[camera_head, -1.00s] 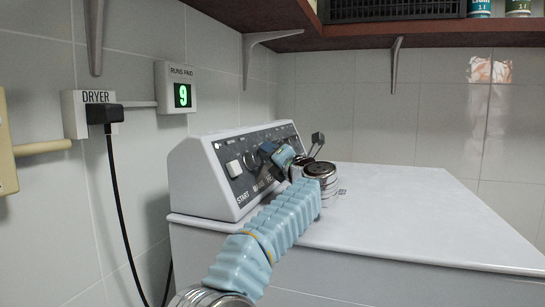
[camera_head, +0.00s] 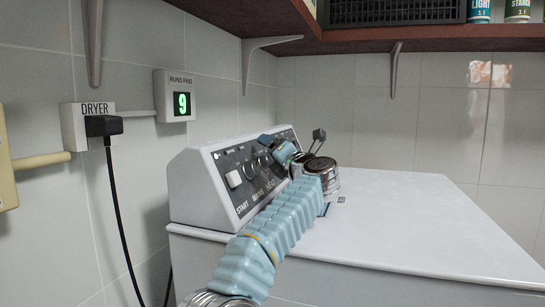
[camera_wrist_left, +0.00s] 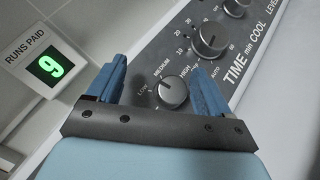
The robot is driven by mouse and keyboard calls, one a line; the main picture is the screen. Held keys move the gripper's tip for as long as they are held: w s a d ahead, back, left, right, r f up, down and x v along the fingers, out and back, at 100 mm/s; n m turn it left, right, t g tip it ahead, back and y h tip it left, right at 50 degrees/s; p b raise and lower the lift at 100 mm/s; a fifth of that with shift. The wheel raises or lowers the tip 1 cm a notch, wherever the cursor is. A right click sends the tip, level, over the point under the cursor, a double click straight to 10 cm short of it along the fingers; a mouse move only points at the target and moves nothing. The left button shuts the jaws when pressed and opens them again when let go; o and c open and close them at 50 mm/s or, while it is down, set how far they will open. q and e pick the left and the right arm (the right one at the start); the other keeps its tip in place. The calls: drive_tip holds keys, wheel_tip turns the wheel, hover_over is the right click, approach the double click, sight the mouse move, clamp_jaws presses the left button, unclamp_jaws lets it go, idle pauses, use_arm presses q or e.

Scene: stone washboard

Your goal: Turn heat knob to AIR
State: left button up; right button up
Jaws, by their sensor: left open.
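The heat knob (camera_wrist_left: 172,92) is a round grey dial on the dryer's dark sloped panel, with LOW, MEDIUM and HIGH printed around it. Its pointer direction is hard to read, and I cannot make out AIR; my right-hand finger covers part of the dial's surround. My left gripper (camera_wrist_left: 160,68) is open, its blue fingers on either side of the knob in the wrist picture. I cannot tell whether they touch it. In the head view the left gripper (camera_head: 276,145) is at the panel, hiding part of it. My right gripper is not in view.
A larger time knob (camera_wrist_left: 210,40) sits just beyond the heat knob. The white dryer (camera_head: 420,225) has a broad clear top. A runs-paid display (camera_head: 176,96) reading 9 and a plugged-in black cord (camera_head: 118,200) are on the wall at left. A brown shelf (camera_head: 440,40) hangs above.

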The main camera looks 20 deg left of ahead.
use_arm(q)
drive_tip(key=s+d+r+b, duration=0.1)
drive_tip(key=s+d+r, duration=0.3)
drive_tip(key=s+r, duration=0.6)
drive_tip(key=s, duration=0.3)
drive_tip(key=shift+s, duration=0.35)
